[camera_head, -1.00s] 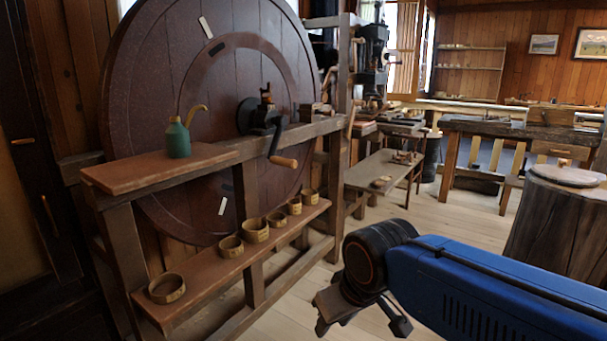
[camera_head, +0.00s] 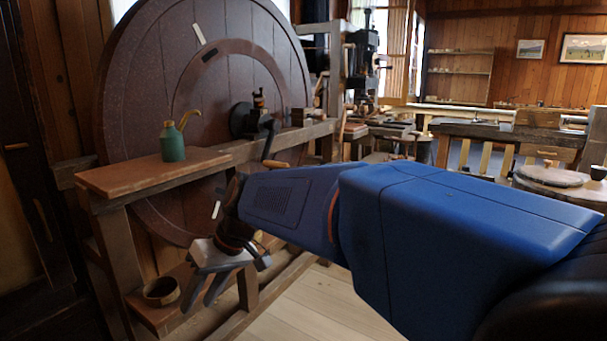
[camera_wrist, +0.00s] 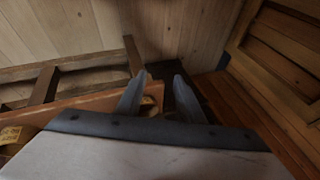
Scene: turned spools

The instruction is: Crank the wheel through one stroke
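The large dark-red wooden wheel (camera_head: 140,110) stands upright in its timber frame at the left of the head view. Its crank arm (camera_head: 270,139) hangs down from the hub (camera_head: 246,120), with a wooden handle (camera_head: 275,164) at its lower end. My gripper (camera_head: 205,296) points down over the lower shelf, left of and below the handle and apart from it. The wrist view shows my gripper (camera_wrist: 161,82) with its two fingers apart and nothing held between them.
A green oil can (camera_head: 173,143) stands on the upper shelf (camera_head: 150,172). Workbenches (camera_head: 500,131) stand at the back right.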

